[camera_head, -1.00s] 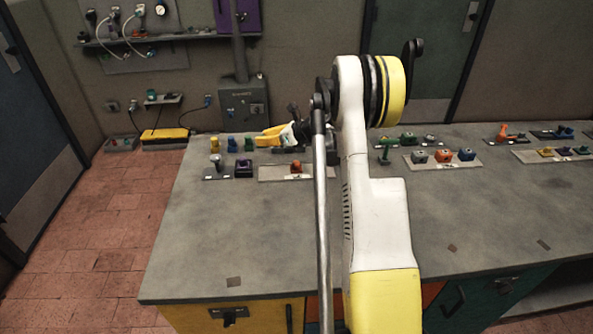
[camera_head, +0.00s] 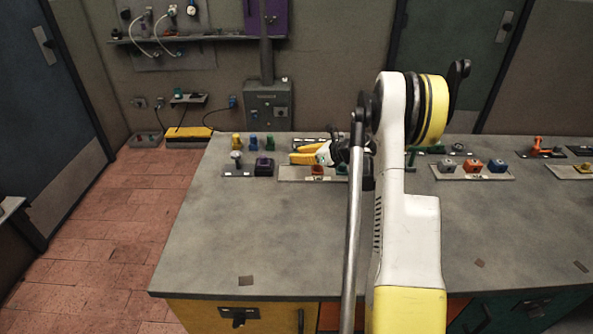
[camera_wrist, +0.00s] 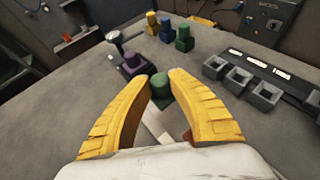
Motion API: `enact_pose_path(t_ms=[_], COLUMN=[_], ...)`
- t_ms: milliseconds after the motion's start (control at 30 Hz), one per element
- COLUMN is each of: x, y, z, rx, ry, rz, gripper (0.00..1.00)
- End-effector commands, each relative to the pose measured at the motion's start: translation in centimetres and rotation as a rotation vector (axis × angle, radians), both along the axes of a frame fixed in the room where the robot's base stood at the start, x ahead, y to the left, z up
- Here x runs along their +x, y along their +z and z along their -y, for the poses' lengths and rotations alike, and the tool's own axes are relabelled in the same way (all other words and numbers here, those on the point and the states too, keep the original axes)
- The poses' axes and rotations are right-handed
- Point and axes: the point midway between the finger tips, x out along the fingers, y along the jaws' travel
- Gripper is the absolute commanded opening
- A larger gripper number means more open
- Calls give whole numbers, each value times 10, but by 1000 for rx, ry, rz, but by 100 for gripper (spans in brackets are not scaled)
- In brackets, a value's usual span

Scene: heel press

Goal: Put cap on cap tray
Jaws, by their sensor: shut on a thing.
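My gripper (camera_head: 308,154) reaches over the back left of the workbench, its yellow fingers pointing left. In the wrist view its fingers (camera_wrist: 160,82) are closed on a green block-like piece with a round top, the cap (camera_wrist: 160,92). The cap is hidden in the head view. A dark tray with a row of square open sockets (camera_wrist: 240,72) lies to the right in the wrist view, apart from the gripper; I cannot tell whether it is the cap tray.
Yellow (camera_wrist: 152,20), blue (camera_wrist: 166,32) and green (camera_wrist: 185,40) upright pieces stand beyond the fingers. A purple block (camera_wrist: 133,64) stands close to the left. Another pale tray (camera_head: 455,176) holds coloured blocks at right. The bench front (camera_head: 250,235) is mostly clear.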

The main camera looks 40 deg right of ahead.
Motion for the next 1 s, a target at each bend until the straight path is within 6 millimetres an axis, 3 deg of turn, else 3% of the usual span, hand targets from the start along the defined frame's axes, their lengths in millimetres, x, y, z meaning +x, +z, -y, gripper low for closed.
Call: enact_pose_path(t_ms=[233, 433, 833, 867, 900, 1000], x=[10, 10, 9, 9, 9, 9], y=[-16, -47, -51, -49, -49, -49], z=[-6, -6, -6, -6, -6, -6], rx=[0, 0, 1, 0, 0, 0], ry=[-1, -1, -1, -1, -1, -1], rz=[0, 1, 1, 0, 0, 0], gripper=[0, 0, 0, 32, 42, 42])
